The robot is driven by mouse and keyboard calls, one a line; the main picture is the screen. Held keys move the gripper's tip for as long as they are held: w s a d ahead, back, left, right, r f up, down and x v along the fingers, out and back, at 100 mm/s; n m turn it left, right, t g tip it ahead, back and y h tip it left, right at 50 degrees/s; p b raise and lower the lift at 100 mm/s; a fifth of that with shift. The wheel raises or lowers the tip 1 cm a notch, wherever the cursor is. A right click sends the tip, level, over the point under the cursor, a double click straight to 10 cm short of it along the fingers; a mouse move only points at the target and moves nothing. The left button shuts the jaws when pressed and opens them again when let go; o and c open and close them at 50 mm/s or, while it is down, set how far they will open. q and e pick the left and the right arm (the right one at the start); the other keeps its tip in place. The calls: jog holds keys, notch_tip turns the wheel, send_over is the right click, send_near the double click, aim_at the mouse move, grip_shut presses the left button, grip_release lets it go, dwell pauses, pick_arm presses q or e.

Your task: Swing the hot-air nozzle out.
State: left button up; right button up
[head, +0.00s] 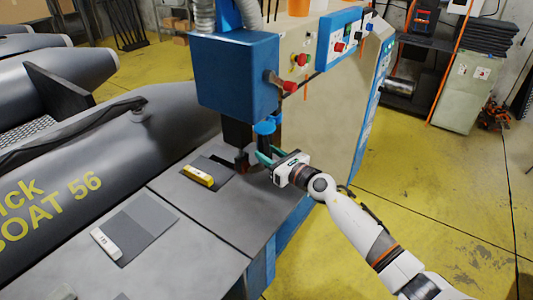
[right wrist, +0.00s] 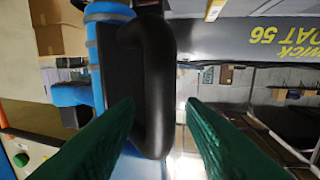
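The hot-air nozzle unit, with a blue collar (head: 264,128) and dark parts, hangs below the blue machine head (head: 235,75). My right gripper (head: 268,157) is at its lower right, over the edge of the grey worktable (head: 230,215). In the right wrist view a thick black loop handle (right wrist: 158,75) beside blue parts (right wrist: 75,95) stands in front of my green fingers (right wrist: 160,110). The fingers are apart, one to each side of the handle, with a slim gap at the right finger. I cannot tell how deep the handle sits between them. My left gripper is not in view.
A yellow-labelled block (head: 198,175) and a grey patch with a white label (head: 107,243) lie on the worktable. A grey inflatable boat (head: 60,185) fills the left. The machine's control cabinet (head: 320,110) stands behind my right arm. Yellow floor is free at right.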

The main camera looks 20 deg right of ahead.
jog(key=shift+w+a, duration=0.2)
jog(key=shift+w, duration=0.25)
jog(key=shift+c, duration=0.2)
grip_shut()
